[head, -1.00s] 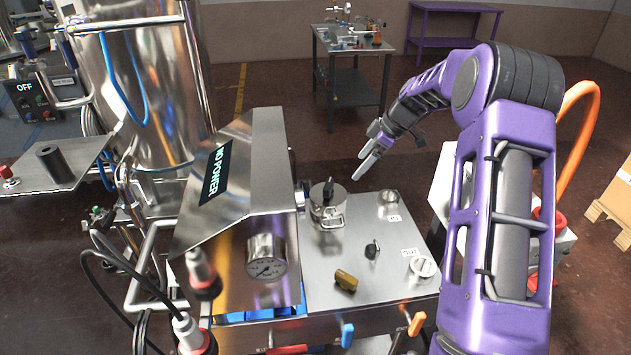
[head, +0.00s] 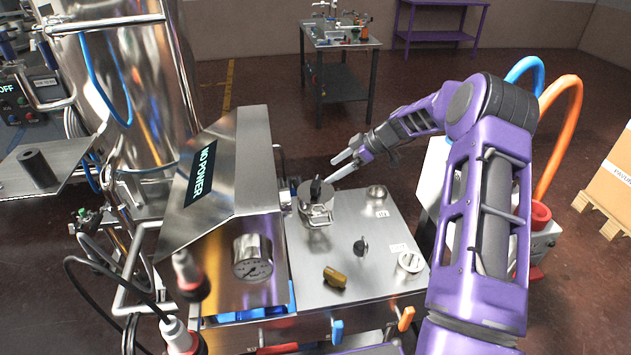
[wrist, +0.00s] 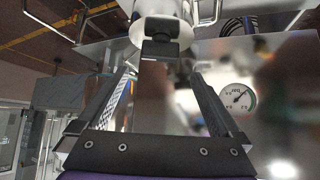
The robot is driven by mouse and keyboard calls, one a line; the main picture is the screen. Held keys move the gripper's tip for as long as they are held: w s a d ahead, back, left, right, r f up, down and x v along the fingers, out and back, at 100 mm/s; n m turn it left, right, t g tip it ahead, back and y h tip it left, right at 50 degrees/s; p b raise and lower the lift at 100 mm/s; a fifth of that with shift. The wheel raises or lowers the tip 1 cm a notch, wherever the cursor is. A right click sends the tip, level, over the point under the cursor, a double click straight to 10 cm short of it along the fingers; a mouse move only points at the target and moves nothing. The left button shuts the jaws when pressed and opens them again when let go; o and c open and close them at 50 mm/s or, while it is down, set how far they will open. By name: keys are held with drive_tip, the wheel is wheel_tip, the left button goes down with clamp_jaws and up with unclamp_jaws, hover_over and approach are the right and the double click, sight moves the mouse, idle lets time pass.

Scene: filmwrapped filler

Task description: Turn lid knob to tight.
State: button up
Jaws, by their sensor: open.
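The lid knob (head: 317,187) is a small black handle standing on top of a round steel lid (head: 308,196). The lid sits on a small steel vessel at the back left of the steel worktop. My gripper (head: 331,170) is open and empty. Its two fingers point left towards the knob, just to the right of it, and appear apart from it. In the wrist view, a dark knob-like piece (wrist: 160,40) shows beyond the open fingers (wrist: 162,82), centred between them. The knob's tight mark cannot be read.
The steel worktop (head: 345,295) holds a metal cup (head: 376,191), a loose-looking black knob (head: 360,246), a brass piece (head: 335,277) and a round pale cap (head: 410,263). A steel housing reading "NO POWER" (head: 200,175) and a gauge (head: 252,258) stand left of the vessel.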

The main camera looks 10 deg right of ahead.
sight(316, 181)
drive_tip(key=x, duration=0.8)
drive_tip(key=shift+a+f, duration=0.1)
drive_tip(key=shift+a, duration=0.05)
